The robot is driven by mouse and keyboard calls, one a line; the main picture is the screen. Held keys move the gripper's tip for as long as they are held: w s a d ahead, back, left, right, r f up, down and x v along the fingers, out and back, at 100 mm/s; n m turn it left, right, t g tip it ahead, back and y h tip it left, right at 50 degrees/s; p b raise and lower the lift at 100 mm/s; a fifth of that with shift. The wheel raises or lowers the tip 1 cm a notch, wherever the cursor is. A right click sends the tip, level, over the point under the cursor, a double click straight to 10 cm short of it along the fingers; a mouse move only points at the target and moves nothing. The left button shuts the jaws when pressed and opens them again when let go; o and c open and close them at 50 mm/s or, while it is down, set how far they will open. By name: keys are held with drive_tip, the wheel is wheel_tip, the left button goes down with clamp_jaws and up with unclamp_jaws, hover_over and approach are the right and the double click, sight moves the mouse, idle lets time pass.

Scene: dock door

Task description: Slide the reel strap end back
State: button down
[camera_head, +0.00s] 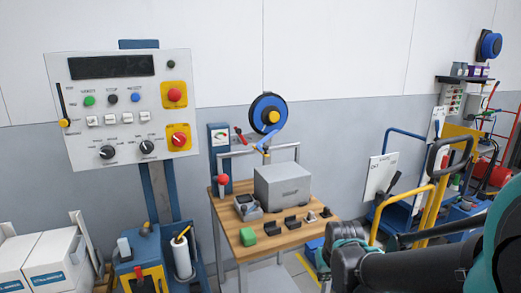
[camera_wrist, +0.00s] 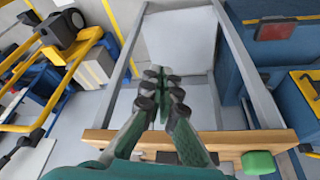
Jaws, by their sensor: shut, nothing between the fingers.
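A blue reel (camera_head: 268,114) with a yellow hub hangs at the wall above the back of the workbench in the head view. A small blue piece (camera_head: 264,148), which looks like its strap end, sits just below it by the grey rail; its exact shape is too small to tell. My gripper (camera_wrist: 160,75) is shut and empty in the wrist view, pointing down past the bench's wooden edge. In the head view my arm reaches in from the lower right, well below and right of the reel. The reel does not show in the wrist view.
A control panel (camera_head: 123,108) stands to the left. Yellow-handled carts (camera_head: 428,205) crowd the right. A second blue reel (camera_head: 489,45) hangs far right.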

drive_tip(key=w+a+r+n+h, duration=0.1)
drive_tip(key=w+a+r+n, duration=0.3)
drive_tip(key=w+r+n, duration=0.45)
drive_tip(key=w+a+r+n+h, duration=0.2)
drive_tip(key=w+a+r+n, duration=0.35)
drive_tip(key=w+r, duration=0.45)
drive_tip(key=w+a+r+n+t+h, duration=0.1)
drive_tip(key=w+a+r+n, duration=0.3)
drive_tip(key=a+r+n, duration=0.3)
drive_tip(key=w+a+r+n+t+h, duration=0.1)
drive_tip(key=w+a+r+n, duration=0.4)
drive_tip(key=a+r, duration=0.5)
wheel_tip(320, 180, up, 2)
drive_tip(key=shift+w+n, duration=0.25)
drive_tip(key=shift+n, duration=0.75)
drive_tip(key=w+d+r+x, duration=0.1)
drive_tip(key=x, duration=1.2)
drive_tip(key=shift+w+d+r, duration=0.25)
drive_tip(key=shift+d+r, duration=0.05)
drive_tip(key=shift+r, duration=0.05)
